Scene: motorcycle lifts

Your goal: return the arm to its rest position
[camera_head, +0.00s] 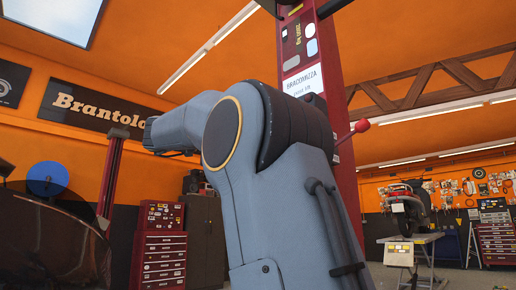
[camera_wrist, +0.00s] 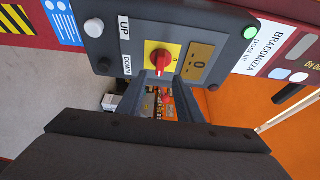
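In the wrist view, the two grey-blue fingers of my gripper (camera_wrist: 162,78) stand apart, with background visible between them. Nothing is seen held in the gap. Just beyond the fingertips is a red rotary knob on a yellow plate (camera_wrist: 160,55); whether the fingers touch it I cannot tell. The knob sits on a dark grey control box (camera_wrist: 110,42) with UP and DOWN labels, a white button, a black button and a green button. In the head view, my arm is raised and bent, its far end pointing left; my gripper is not clearly visible there.
The red lift column (camera_head: 299,48) rises close behind my arm, with a red-knobbed lever (camera_head: 361,126) beside it. A red tool cabinet (camera_head: 159,250) and a dark vehicle body (camera_head: 45,245) stand left. A motorcycle (camera_head: 405,205) on a lift stands far right.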

